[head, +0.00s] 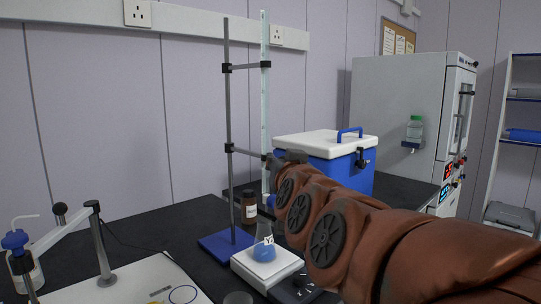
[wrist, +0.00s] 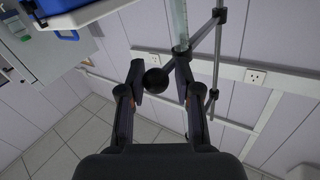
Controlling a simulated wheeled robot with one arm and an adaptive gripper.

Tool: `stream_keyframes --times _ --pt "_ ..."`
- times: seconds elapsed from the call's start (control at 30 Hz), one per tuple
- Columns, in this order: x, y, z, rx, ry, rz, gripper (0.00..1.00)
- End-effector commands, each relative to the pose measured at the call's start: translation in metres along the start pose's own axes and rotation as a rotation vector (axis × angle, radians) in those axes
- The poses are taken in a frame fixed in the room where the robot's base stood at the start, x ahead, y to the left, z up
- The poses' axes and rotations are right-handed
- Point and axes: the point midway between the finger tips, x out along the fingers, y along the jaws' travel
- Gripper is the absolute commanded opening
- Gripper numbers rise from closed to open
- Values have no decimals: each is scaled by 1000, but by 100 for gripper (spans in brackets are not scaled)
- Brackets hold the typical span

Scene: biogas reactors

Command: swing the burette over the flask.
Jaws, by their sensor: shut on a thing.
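The burette (head: 264,95) is a tall, clear upright tube, clamped to a grey stand rod (head: 228,110) on a blue base (head: 226,245). A conical flask (head: 264,246) with blue liquid stands on a white device (head: 267,267). In the head view the burette's lower part lines up above the flask; I cannot tell whether it is over its mouth in depth. In the wrist view my gripper (wrist: 158,80) is shut on a round black knob (wrist: 156,80) close to the burette (wrist: 180,25). In the head view my arm hides most of the gripper.
A blue cool box (head: 325,165) with a white lid stands behind my arm. A brown bottle (head: 249,207) is beside the stand rod. A white board with a jointed arm (head: 65,230) is at the left.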

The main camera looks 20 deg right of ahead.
Motion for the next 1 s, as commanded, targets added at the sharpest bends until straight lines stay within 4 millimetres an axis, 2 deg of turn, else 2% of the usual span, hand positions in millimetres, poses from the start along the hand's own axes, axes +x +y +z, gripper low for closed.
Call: stream_keyframes --times 0.63,0.67,0.8,1.0 --pt "-1 1 -2 0 9 20 0" --pt "-1 1 -2 0 9 20 36" --pt "-1 2 -2 0 8 20 51" --pt "-1 2 -1 0 6 21 51"
